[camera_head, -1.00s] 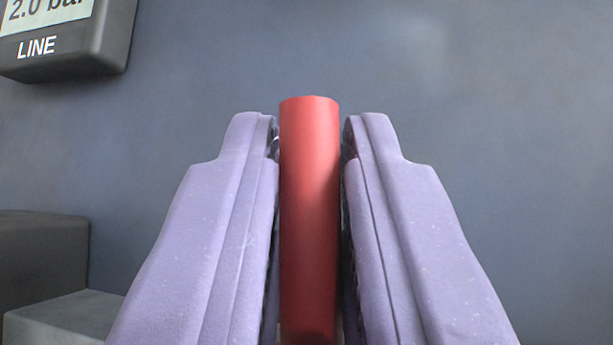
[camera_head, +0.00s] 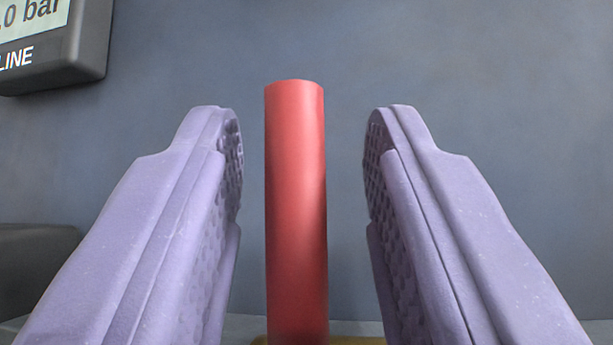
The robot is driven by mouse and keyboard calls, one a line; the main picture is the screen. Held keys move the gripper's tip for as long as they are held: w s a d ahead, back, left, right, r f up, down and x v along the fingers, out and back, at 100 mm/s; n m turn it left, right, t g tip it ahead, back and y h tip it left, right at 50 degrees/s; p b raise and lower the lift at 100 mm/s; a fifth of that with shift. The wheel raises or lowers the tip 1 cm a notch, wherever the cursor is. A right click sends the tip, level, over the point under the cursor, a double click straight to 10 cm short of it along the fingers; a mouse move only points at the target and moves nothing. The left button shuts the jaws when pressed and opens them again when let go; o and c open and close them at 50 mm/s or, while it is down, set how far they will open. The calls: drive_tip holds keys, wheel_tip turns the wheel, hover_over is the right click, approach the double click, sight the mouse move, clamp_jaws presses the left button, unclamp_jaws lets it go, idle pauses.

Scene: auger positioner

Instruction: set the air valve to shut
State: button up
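A red bar (camera_head: 296,210), which looks like the air valve's handle, stands upright in the middle of the head camera view. My gripper (camera_head: 304,130) is open, with one lilac finger on each side of the bar. A gap shows on both sides, narrower on the left, and neither finger touches the bar. The bar's lower end runs out of the picture. A small brassy part (camera_head: 345,341) shows at its foot, mostly cut off. The rest of the valve is hidden.
A dark grey gauge box (camera_head: 88,45) with a partly visible display ending in "bar" hangs on the blue-grey wall (camera_head: 480,60) at upper left. A dark block (camera_head: 35,262) stands at lower left. The wall to the right is clear.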

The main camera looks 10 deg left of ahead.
drive_tip(key=v, duration=0.7)
drive_tip(key=shift+s+f, duration=0.25)
drive_tip(key=shift+f, duration=0.1)
drive_tip(key=shift+d, duration=0.1)
